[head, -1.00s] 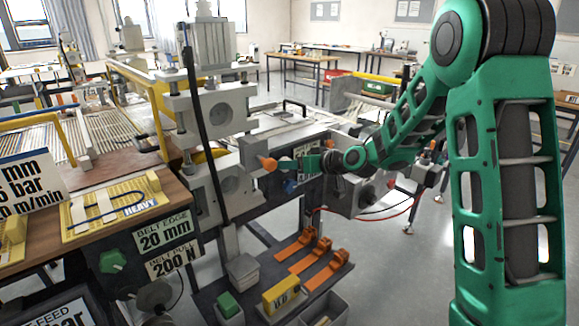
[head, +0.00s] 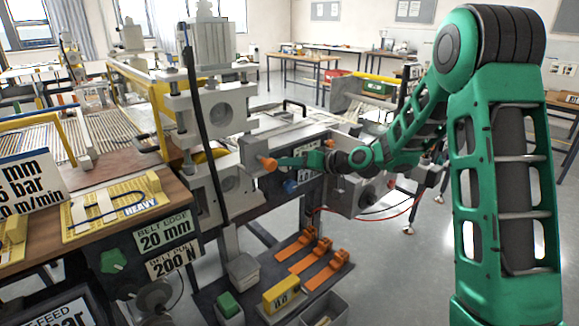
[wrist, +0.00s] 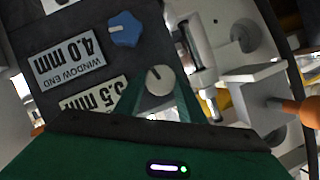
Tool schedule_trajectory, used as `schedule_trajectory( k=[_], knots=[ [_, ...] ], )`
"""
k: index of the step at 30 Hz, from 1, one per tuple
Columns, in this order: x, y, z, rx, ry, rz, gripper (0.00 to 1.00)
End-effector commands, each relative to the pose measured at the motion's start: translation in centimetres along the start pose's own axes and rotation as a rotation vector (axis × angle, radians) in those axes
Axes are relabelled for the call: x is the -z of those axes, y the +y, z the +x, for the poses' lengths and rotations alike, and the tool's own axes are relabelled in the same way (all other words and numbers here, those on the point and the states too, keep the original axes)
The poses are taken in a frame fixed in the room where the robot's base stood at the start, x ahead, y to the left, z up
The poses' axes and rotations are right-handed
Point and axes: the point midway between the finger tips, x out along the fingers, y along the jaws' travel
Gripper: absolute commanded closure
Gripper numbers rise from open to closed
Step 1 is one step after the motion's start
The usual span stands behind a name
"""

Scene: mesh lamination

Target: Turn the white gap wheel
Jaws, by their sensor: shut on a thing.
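The white gap wheel (wrist: 158,79) is a small round knob with a dark pointer line, set on a dark panel. In the wrist view my gripper (wrist: 160,88) has its green fingers on either side of it, shut on it. In the head view my gripper (head: 287,162) reaches in from the right to the machine's side, and the fingers and arm hide the wheel there.
A blue knob (wrist: 125,29) sits close by, with a "WINDOW END 4.0 mm" label (wrist: 68,63) and a partly covered "mm" label (wrist: 95,95). An orange-ended handle (wrist: 300,110) sticks out at the right. Orange clamps (head: 318,258) lie on the lower shelf.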

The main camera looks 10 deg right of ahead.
Motion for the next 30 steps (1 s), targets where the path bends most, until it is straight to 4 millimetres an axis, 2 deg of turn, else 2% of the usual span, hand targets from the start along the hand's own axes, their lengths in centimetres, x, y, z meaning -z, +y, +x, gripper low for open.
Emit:
schedule_trajectory(
  k=[1, 6, 17, 18, 20, 30],
  knots=[
    [0.06, 0.51, -0.09, 0.011, 0.002, 0.042, 0.87],
    [0.04, 0.56, -0.09, 0.053, 0.002, 0.145, 0.87],
    [0.08, 0.52, -0.08, 0.063, 0.003, 0.166, 0.87],
    [0.09, 0.53, -0.09, 0.063, 0.003, 0.166, 0.59],
    [0.08, 0.53, -0.08, 0.063, 0.003, 0.166, 0.45],
    [0.06, 0.37, -0.26, 0.065, 0.002, 0.166, 0.45]
  ],
)
